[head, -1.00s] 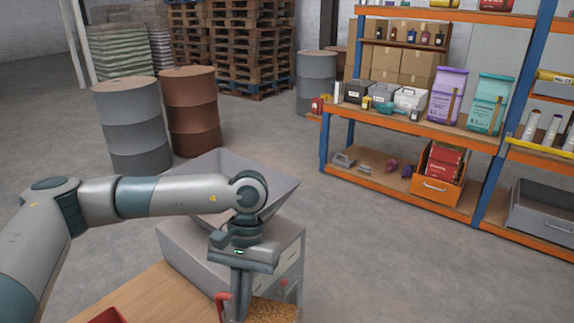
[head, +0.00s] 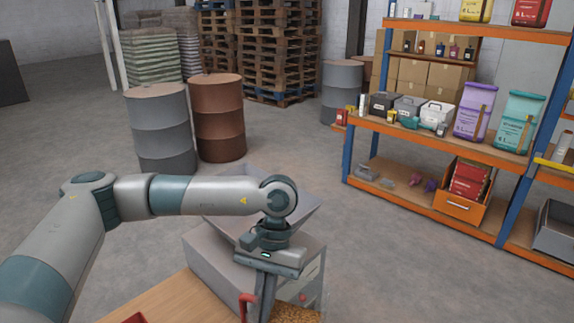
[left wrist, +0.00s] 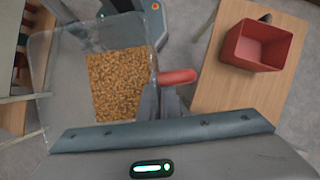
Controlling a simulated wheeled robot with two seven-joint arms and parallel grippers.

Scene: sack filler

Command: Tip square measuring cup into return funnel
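The square measuring cup (left wrist: 60,70) looks clear-walled and holds golden grain (left wrist: 118,85). Its red handle (left wrist: 178,76) points toward the wooden table in the left wrist view. My left gripper (left wrist: 160,104) is at the handle side and appears closed on the handle. In the head view my left gripper (head: 259,306) points down in front of the grey machine, with the handle (head: 246,306) left of it and grain (head: 297,314) right of it, at the bottom edge. The grey return funnel (head: 308,200) flares open behind my wrist, which partly hides it. My right gripper is out of view.
The funnel tops a grey box housing (head: 215,262) beside a wooden table (head: 170,300). A red open bin (left wrist: 250,62) stands on the table. Drums (head: 160,130) stand behind. An orange and blue shelf (head: 430,210) stands right, with clear floor between.

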